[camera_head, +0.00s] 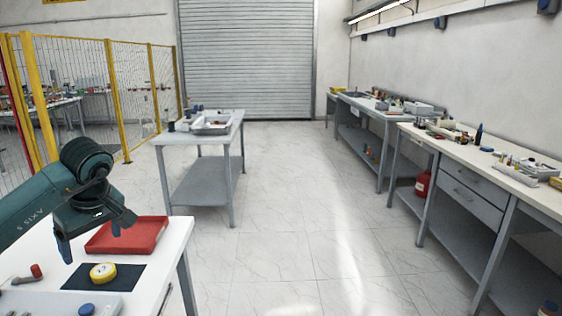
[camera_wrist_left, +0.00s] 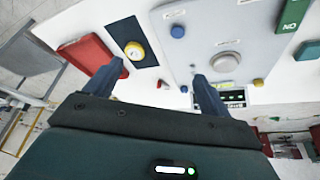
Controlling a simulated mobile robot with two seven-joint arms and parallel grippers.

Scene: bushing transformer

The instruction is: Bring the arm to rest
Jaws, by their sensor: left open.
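My left arm comes in from the left in the head view. Its gripper (camera_head: 92,240) hangs above the near white table (camera_head: 170,252), beside the red tray (camera_head: 128,236). In the left wrist view the two fingers of the left gripper (camera_wrist_left: 160,73) are apart with nothing between them. A yellow round piece (camera_head: 103,272) lies on a dark mat (camera_head: 75,283) below the gripper; it also shows in the left wrist view (camera_wrist_left: 134,50). My right gripper is in neither view.
A grey panel (camera_wrist_left: 225,20) with buttons lies on the near table. A second table (camera_head: 170,139) with a tray stands behind. Workbenches (camera_head: 410,130) line the right wall and a yellow fence (camera_head: 117,100) stands at left. The middle floor is clear.

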